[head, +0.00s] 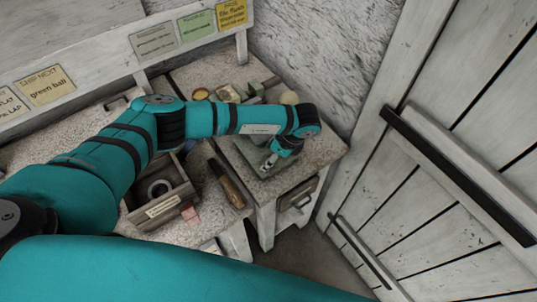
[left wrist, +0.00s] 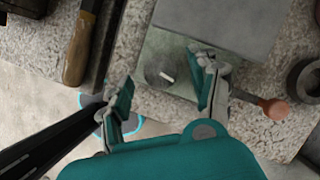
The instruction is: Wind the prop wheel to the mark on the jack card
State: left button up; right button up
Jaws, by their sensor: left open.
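The prop wheel appears to be the dark grey round knob with a short white line (left wrist: 163,72) in the left wrist view. It sits on a greenish plate (left wrist: 187,84) on the speckled bench top. My left gripper (left wrist: 165,92) is open, one finger on each side of the wheel, with gaps showing. In the head view my left gripper (head: 270,163) is over the right-hand bench, and its wrist hides most of the wheel. I cannot tell which card is the jack card; small cards (head: 155,40) hang on the back board. My right gripper is not in view.
A grey flat block (left wrist: 222,22) lies beyond the wheel. An orange knob (left wrist: 273,108) and a dark ring (left wrist: 305,77) are to the right. A wooden-handled tool (head: 226,184) and a labelled wooden box (head: 158,196) lie left. A white plank door (head: 450,160) stands right.

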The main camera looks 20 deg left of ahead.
pick_arm(q)
jog(key=shift+x, duration=0.95)
jog(key=c, duration=1.1)
